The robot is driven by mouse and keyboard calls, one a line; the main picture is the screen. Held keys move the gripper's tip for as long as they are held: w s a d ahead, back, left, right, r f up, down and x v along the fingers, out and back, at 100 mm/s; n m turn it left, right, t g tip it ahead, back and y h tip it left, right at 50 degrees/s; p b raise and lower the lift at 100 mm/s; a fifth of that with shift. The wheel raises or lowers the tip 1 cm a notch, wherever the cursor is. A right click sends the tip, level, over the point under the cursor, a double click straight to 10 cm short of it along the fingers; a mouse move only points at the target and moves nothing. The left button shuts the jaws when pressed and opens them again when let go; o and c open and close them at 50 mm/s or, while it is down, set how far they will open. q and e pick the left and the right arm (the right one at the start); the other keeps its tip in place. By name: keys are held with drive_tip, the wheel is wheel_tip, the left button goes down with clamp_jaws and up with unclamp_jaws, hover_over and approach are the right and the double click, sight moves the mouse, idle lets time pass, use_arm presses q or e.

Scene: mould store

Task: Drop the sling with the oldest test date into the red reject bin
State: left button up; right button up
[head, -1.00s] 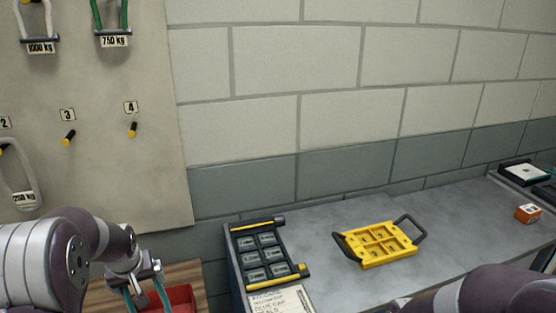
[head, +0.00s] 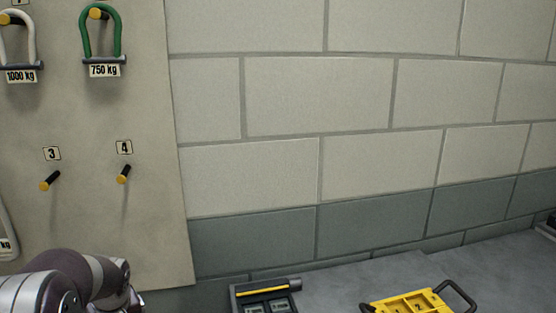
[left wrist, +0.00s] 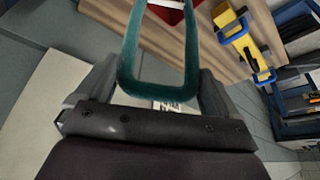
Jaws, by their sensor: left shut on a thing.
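My left gripper (left wrist: 157,88) is shut on a teal sling (left wrist: 129,60), whose loop hangs out between the fingers in the left wrist view. A small pale tag shows near the fingers, too blurred to read. Part of a red thing, likely the red bin (left wrist: 168,15), shows beyond the loop at the top edge. In the head view a green sling (head: 85,40) tagged 750 kg and a whitish sling (head: 33,42) tagged 1000 kg hang on the board. A third sling (head: 5,228) is cut off at the left edge. No test dates are readable. My right gripper is out of view.
The board (head: 110,220) has bare pegs at 3 (head: 49,181) and 4 (head: 123,174). A grey bench (head: 345,285) carries a dark case (head: 265,289) and a yellow tray (head: 405,303). A yellow and blue object (left wrist: 232,28) lies on the wooden surface (left wrist: 212,62).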

use_arm(q)
wheel_tip(320, 180, down, 6)
drive_tip(key=b, duration=0.4)
drive_tip(key=shift+f, duration=0.2)
drive_tip(key=o, duration=1.1)
drive_tip(key=shift+s, duration=0.1)
drive_tip(key=v, duration=1.2)
drive_tip(key=shift+d+r, duration=0.2)
drive_tip(key=shift+r, duration=0.1)
